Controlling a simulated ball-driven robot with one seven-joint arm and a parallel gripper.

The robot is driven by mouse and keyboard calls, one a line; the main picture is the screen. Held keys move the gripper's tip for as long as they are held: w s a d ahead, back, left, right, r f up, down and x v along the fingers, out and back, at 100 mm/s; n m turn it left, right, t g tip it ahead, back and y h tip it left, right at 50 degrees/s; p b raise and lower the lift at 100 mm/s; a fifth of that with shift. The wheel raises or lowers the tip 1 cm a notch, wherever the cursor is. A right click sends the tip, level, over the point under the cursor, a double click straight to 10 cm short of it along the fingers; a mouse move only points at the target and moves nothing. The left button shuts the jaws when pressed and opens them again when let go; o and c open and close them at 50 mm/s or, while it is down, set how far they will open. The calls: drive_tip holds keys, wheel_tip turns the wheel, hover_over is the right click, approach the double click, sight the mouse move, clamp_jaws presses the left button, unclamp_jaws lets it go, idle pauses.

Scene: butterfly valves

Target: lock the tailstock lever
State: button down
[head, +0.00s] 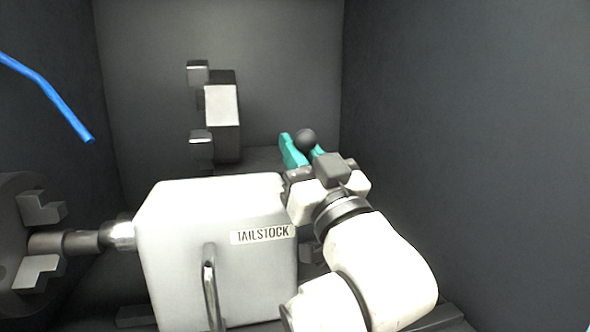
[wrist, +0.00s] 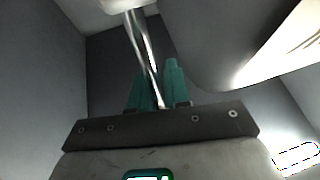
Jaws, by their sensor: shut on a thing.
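The white tailstock (head: 185,225) stands in the lower middle of the head view, with a TAILSTOCK label on its front. My gripper (head: 303,150) is behind its right upper edge, with teal fingers pointing up. A dark ball knob (head: 306,138) shows between the fingertips; I take it as the lever's end. In the wrist view a shiny metal lever rod (wrist: 142,45) runs from the top down between the teal fingers of my gripper (wrist: 155,85). The fingers are shut on the lever. The lever's base is hidden in the head view.
A chuck with grey jaws (head: 40,208) faces the tailstock's spindle at the left. Another dark chuck-like part (head: 222,115) stands behind. A blue bent tube (head: 50,90) hangs at upper left. A metal handle (head: 210,285) is on the tailstock's front. Dark walls enclose the space.

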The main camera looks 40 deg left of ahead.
drive_tip(key=shift+s+d+r+y+b, duration=0.3)
drive_tip(key=shift+d+r+y, duration=0.1)
drive_tip(key=shift+r+y, duration=0.1)
drive_tip(key=c, duration=1)
unclamp_jaws()
drive_tip(key=shift+c, duration=0.2)
drive_tip(key=shift+f, duration=0.2)
drive_tip(key=shift+d+f, duration=0.15)
drive_tip(key=shift+f, duration=0.1)
drive_tip(key=b+v, duration=0.1)
drive_tip(key=v, duration=0.9)
drive_tip(key=shift+s+d, duration=0.1)
drive_tip(key=shift+s, duration=0.1)
